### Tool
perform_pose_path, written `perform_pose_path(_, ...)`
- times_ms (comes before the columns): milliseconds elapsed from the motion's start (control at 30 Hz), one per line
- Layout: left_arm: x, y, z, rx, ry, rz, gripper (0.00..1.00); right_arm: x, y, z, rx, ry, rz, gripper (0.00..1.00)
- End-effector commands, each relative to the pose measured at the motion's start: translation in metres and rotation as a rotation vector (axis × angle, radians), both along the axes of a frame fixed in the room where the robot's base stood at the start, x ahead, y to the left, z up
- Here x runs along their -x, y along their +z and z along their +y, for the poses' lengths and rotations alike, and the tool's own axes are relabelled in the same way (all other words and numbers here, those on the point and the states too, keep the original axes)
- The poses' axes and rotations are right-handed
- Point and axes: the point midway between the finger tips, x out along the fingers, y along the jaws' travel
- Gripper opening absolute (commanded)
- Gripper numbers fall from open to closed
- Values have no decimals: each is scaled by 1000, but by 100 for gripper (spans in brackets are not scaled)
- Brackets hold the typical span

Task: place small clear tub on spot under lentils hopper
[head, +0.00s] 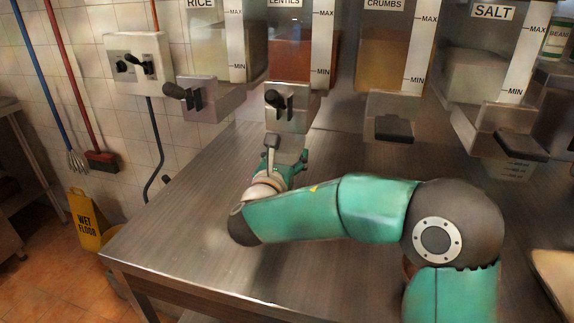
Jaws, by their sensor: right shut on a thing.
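The lentils hopper (305,62) hangs at the upper middle, with its dispenser and black lever (278,98) at the front. My right arm reaches in from the lower right, and its gripper (287,165) is low over the table, just below and in front of the lentils dispenser. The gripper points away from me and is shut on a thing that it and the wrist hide. I take that for the small clear tub, but cannot make out its outline. The spot under the hopper is hidden too. My left gripper is not in view.
Rice (225,45), crumbs (395,55) and salt (490,60) hoppers flank the lentils one. The steel table (190,200) is bare at the left. A yellow wet-floor sign (86,222) stands beyond its left edge.

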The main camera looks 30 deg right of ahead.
Motion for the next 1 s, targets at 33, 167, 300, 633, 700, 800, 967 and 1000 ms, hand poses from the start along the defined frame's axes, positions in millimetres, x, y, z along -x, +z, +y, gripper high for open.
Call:
perform_pose_path(33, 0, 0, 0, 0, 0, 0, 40, -1, 0, -2, 1, -2, -1, 24)
perform_pose_path(167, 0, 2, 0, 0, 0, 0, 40, -8, 0, -12, 1, -4, 0, 24)
perform_pose_path(300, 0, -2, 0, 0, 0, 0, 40, -9, -23, -12, 2, -2, 6, 24)
perform_pose_path(633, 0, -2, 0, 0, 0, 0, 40, -8, -35, -12, 1, -3, -2, 24)
perform_pose_path(700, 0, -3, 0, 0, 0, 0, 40, -8, -35, -12, 1, -3, -2, 24)
perform_pose_path(800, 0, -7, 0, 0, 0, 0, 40, -8, -39, -12, 0, -3, -1, 24)
perform_pose_path(967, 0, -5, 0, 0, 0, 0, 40, -8, -37, -12, 1, -2, -1, 91)
perform_pose_path(1000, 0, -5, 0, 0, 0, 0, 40, -8, -37, -12, 1, -2, -1, 91)
